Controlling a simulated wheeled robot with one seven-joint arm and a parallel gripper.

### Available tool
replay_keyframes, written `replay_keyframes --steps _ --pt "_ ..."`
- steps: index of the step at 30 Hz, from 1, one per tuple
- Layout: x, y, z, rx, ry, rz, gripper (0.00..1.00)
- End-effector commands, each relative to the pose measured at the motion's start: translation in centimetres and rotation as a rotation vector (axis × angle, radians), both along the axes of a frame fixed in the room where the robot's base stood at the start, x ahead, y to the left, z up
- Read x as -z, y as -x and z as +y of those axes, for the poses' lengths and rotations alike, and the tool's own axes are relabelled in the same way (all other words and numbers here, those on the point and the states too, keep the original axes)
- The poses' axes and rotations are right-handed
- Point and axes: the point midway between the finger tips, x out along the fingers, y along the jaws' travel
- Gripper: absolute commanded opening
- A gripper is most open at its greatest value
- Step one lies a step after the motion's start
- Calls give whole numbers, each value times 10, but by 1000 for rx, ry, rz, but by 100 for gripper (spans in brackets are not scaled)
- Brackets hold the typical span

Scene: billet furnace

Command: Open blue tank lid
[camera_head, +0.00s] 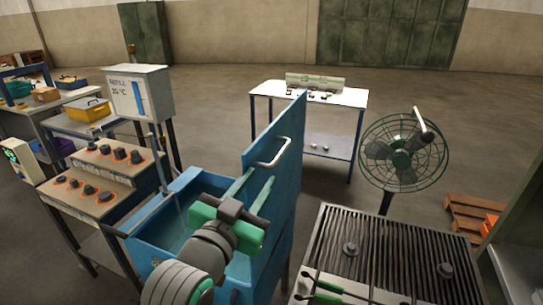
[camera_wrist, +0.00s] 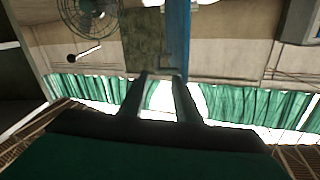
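The blue tank (camera_head: 170,235) stands in the middle of the head view, its basin uncovered. Its blue lid (camera_head: 287,150) stands upright along the tank's right side, with a pale bar handle (camera_head: 270,153) on the face toward the basin. My gripper (camera_head: 258,181) is over the basin, close to the lid's face and just below the handle in the picture. Its fingers are apart, with nothing seen between them. In the wrist view, the two fingers (camera_wrist: 160,77) are also apart, and the lid (camera_wrist: 178,40) shows as a narrow blue strip beyond them. I cannot tell whether a finger touches the lid.
A control panel with knobs (camera_head: 98,175) and a refill sign box (camera_head: 140,92) stand left of the tank. A dark grill (camera_head: 385,250) and a green fan (camera_head: 403,153) are to the right. A white table (camera_head: 345,97) stands behind. Open floor lies beyond.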

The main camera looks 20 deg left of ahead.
Motion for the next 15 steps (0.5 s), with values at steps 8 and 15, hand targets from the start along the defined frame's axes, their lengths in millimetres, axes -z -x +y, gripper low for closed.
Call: replay_keyframes --steps 8,15 --pt "1 -35 -8 14 1 4 29" --pt "1 -77 -8 11 1 2 29"
